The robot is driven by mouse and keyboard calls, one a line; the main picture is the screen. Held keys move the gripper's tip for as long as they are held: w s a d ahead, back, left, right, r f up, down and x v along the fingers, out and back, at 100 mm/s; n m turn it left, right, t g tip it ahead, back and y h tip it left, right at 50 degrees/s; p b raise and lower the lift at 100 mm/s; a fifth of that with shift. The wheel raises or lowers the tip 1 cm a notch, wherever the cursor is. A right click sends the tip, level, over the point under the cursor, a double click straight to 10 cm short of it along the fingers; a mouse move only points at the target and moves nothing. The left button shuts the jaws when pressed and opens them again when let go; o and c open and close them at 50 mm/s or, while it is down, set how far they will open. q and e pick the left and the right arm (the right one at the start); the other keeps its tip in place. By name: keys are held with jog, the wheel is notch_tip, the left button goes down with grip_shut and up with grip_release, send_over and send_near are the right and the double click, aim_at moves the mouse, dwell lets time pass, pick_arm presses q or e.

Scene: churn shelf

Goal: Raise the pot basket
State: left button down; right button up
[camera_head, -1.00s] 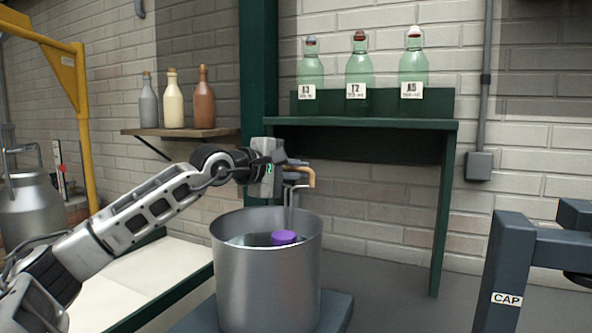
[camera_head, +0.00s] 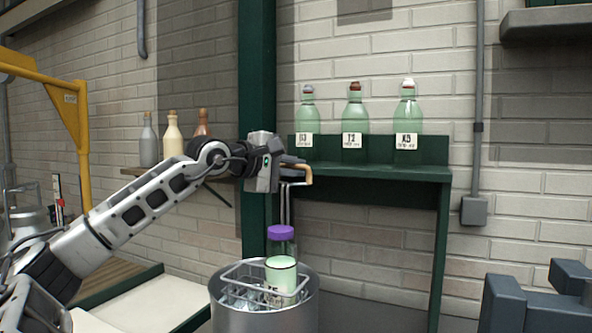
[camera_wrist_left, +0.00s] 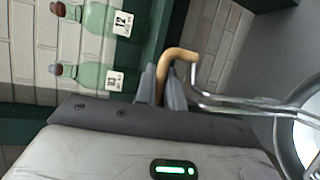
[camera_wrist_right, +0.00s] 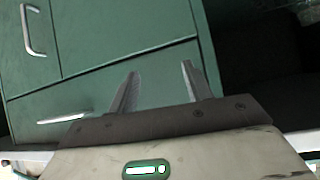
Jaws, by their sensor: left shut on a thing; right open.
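The wire pot basket (camera_head: 243,283) shows at the mouth of the steel pot (camera_head: 262,318), its top rim above the pot's edge. A bottle with a purple cap (camera_head: 281,262) and pale green contents stands upright in it. The basket's tall wire handle rises to a tan hooked grip (camera_head: 303,171). My left gripper (camera_head: 287,170) is shut on that grip, above the pot. The left wrist view shows the tan grip (camera_wrist_left: 181,54) between its fingers. My right gripper (camera_wrist_right: 155,85) is open and empty, seen only in its own wrist view, before green drawers.
A green shelf (camera_head: 400,172) behind holds three labelled green bottles (camera_head: 354,122). Several bottles (camera_head: 173,138) stand on a wall shelf at left. A dark grey frame (camera_head: 530,303) stands at lower right. The space above the pot, right of the handle, is clear.

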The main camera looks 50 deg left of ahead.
pick_arm(q)
jog(key=shift+a+r, duration=0.1)
jog(key=shift+r, duration=0.05)
jog(key=c, duration=1.8)
grip_release()
jog(key=shift+s+f+b, duration=0.2)
jog(key=shift+f+b, duration=0.05)
jog(key=shift+b, duration=0.1)
jog(key=s+r+b, duration=0.1)
jog(key=s+b, duration=0.2)
jog(key=s, duration=0.2)
jog(key=s+r+b, duration=0.1)
jog(key=s+b, duration=0.3)
jog(key=s, duration=0.1)
jog(key=s+r+b, duration=0.1)
jog(key=s+b, duration=0.2)
jog(key=s, duration=0.2)
jog(key=shift+s+a, duration=0.1)
jog(key=shift+s, duration=0.15)
pick_arm(e)
jog(key=shift+m+t+y, duration=0.4)
jog(key=shift+t+y, duration=0.1)
jog(key=shift+t, duration=0.1)
jog(key=f, duration=0.1)
jog(key=a+f, duration=0.1)
jog(key=f, duration=0.2)
jog(key=shift+w+a+f, duration=0.1)
jog(key=shift+w+a, duration=0.15)
